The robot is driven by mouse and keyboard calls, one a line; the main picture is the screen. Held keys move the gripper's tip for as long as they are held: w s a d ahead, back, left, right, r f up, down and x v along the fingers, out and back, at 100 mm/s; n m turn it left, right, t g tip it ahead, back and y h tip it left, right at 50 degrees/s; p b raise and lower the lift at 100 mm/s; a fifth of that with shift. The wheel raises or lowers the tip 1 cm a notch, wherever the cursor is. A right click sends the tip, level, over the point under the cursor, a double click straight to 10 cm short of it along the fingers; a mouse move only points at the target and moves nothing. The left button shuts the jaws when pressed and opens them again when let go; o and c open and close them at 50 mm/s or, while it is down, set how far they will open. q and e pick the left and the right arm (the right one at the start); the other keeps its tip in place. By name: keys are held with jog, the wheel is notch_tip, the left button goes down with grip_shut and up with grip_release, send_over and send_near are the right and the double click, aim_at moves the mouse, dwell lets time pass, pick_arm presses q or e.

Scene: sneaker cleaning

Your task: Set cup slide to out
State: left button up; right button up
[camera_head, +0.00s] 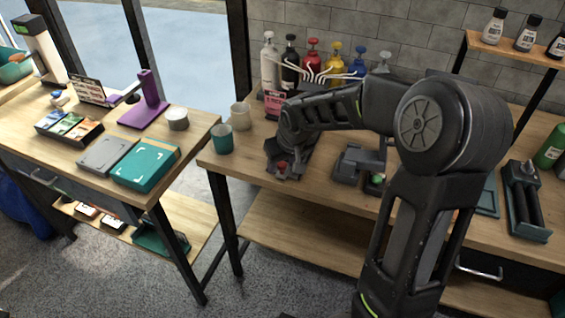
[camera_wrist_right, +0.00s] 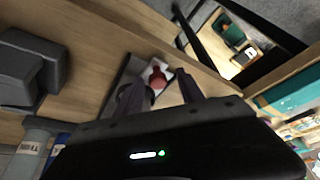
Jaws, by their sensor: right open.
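A dark, flat piece with a red knob (camera_head: 282,165) on a pale mount lies near the front edge of the right table; it looks like the cup slide. The red knob also shows in the right wrist view (camera_wrist_right: 158,79), just beyond and between my fingertips. My right gripper (camera_head: 287,152) is open and low over this piece, fingers pointing down at it. The slide's rear part is hidden by my gripper and arm. My left gripper does not show.
A teal cup (camera_head: 222,139) and a cream cup (camera_head: 241,116) stand left of my right gripper. Pump bottles (camera_head: 312,62) line the wall behind. A grey device (camera_head: 358,163) stands close on the right. A gap separates this table from the left table (camera_head: 200,122).

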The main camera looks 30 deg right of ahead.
jog(key=shift+r, duration=0.15)
jog(key=v, duration=0.7)
jog(key=shift+s+r+b, duration=0.2)
jog(key=shift+b, duration=0.15)
